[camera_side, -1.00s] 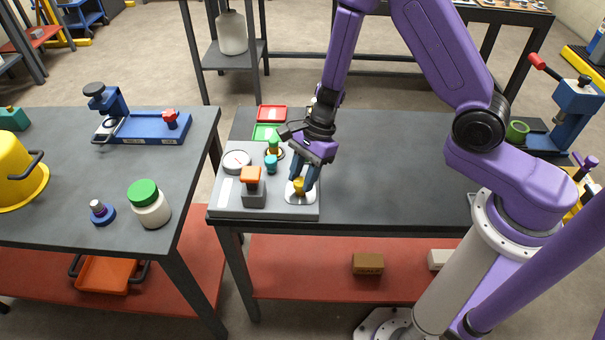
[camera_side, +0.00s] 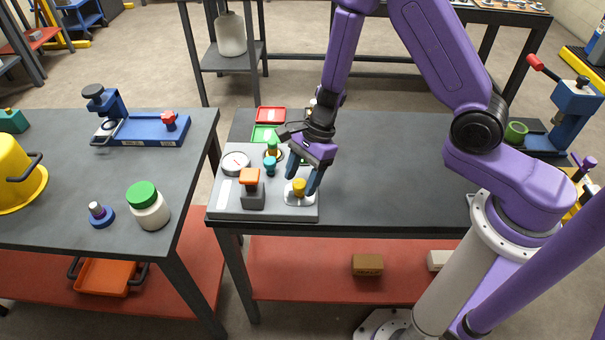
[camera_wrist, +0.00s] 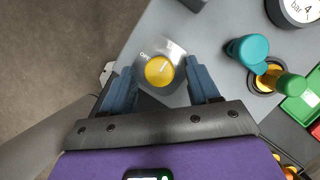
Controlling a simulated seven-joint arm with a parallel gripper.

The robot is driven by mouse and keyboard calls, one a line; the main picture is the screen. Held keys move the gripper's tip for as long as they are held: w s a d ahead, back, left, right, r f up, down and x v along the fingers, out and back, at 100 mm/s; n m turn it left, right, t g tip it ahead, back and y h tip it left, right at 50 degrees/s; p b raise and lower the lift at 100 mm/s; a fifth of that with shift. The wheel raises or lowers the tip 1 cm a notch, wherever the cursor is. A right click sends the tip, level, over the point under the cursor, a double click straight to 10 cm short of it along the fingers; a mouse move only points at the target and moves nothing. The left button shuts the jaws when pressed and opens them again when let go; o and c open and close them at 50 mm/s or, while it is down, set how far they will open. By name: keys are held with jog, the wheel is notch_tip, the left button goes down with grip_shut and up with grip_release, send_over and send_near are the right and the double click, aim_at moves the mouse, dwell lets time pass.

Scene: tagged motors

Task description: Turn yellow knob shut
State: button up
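The yellow knob (camera_side: 299,186) sits on a round pale plate at the right front of the grey panel (camera_side: 232,209). In the wrist view the yellow knob (camera_wrist: 159,71) shows from above on a silver disc, with partly hidden lettering beside it. My gripper (camera_side: 302,178) is right over the knob, pointing down. In the wrist view my gripper (camera_wrist: 165,80) is open, with one blue finger on each side of the knob and a clear gap to each. Nothing is held.
The panel also carries an orange-topped switch (camera_side: 250,178), a gauge (camera_side: 236,162) and teal and green handles (camera_side: 270,164) close to the gripper. Red (camera_side: 271,114) and green (camera_side: 265,133) trays lie behind. The table right of the panel is clear.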

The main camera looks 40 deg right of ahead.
jog(key=v, duration=1.7)
jog(key=shift+d+r, duration=0.15)
